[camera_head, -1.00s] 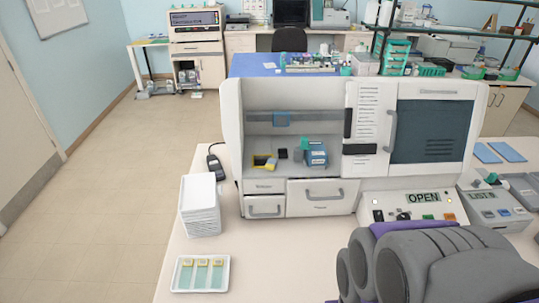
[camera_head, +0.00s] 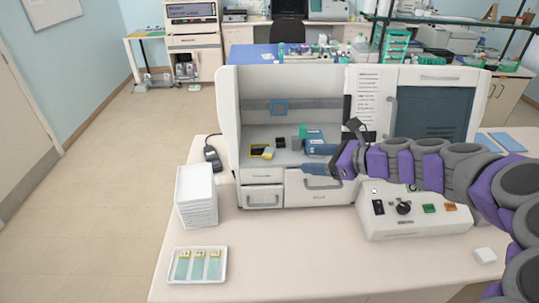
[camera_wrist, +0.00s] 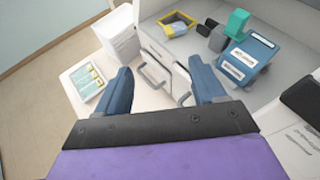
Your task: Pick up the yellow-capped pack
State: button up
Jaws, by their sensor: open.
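A small yellow-and-grey piece (camera_head: 266,153), which looks like the yellow-capped pack, lies at a yellow-edged frame (camera_head: 253,151) on the floor of the white machine's open bay. In the wrist view the yellow frame (camera_wrist: 183,15) is at the top, with the grey pack (camera_wrist: 173,30) at its near edge; its cap is too small to make out clearly. My gripper (camera_head: 335,149) is open and empty, in front of the bay and to the right of the pack. In the wrist view its two blue fingers (camera_wrist: 160,66) are spread wide, with drawer fronts between and beyond them.
A blue labelled box (camera_wrist: 247,58), a teal-topped item (camera_wrist: 237,21) and black pieces (camera_wrist: 215,35) stand right of the pack. The white machine (camera_head: 228,120) has bay walls and drawers below.

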jog(key=w+d+m, duration=0.1)
jog(key=d, duration=0.1)
jog(key=b, duration=0.3)
send_near(270, 152)
jog(key=shift+w+a+f+m+t, duration=0.3)
jog(key=shift+w+a+f, duration=0.05)
jog(key=shift+a+f, duration=0.35)
jog(key=shift+b+x, duration=1.2)
jog(key=shift+x, duration=2.05)
jog(key=shift+r, duration=0.2)
jog(key=c, duration=0.9)
jog(key=shift+d+r, duration=0.1)
